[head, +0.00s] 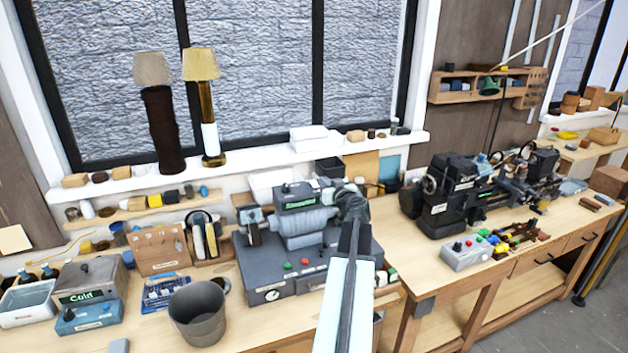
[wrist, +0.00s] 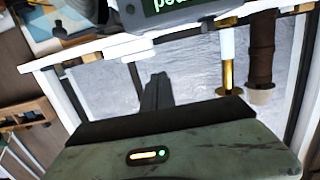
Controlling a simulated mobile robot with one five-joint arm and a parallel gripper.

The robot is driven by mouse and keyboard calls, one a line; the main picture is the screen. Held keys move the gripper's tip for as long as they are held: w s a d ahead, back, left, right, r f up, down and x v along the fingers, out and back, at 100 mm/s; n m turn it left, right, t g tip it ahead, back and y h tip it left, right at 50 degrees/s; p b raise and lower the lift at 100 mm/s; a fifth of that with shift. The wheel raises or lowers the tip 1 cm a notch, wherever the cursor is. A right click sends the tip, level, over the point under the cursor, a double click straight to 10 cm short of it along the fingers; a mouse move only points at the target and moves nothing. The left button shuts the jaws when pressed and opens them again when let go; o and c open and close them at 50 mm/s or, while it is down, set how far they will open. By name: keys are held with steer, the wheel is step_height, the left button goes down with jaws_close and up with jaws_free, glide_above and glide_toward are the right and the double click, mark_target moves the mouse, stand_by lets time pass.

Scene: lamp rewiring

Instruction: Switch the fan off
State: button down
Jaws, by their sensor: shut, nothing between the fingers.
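I cannot make out a thing that is plainly a fan. A grey bench machine (head: 305,228) stands on the left workbench, its base carrying a green button, a red button and a round dial. A small grey box with a dark green display (head: 297,196) sits on top; a similar display shows upside down in the wrist view (wrist: 172,5), its text cut off. My gripper (head: 352,205) is raised in front of the machine's right side and hides part of it. In the wrist view the dark fingers (wrist: 156,90) are shut and empty.
A grey bucket (head: 198,312), a box marked "Cold" (head: 90,283) and a blue tray (head: 166,292) stand left of the machine. Two lamps (head: 208,110) stand on the windowsill. A lathe (head: 450,195) and a control box with coloured buttons (head: 468,252) occupy the right bench.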

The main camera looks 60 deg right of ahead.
steer(key=shift+w, duration=0.1)
steer(key=b, duration=0.1)
glide_above(315, 186)
steer(key=shift+f, duration=0.7)
step_height(315, 186, down, 4)
steer(key=b, duration=0.4)
steer(key=shift+a, duration=0.1)
steer(key=shift+r, duration=0.1)
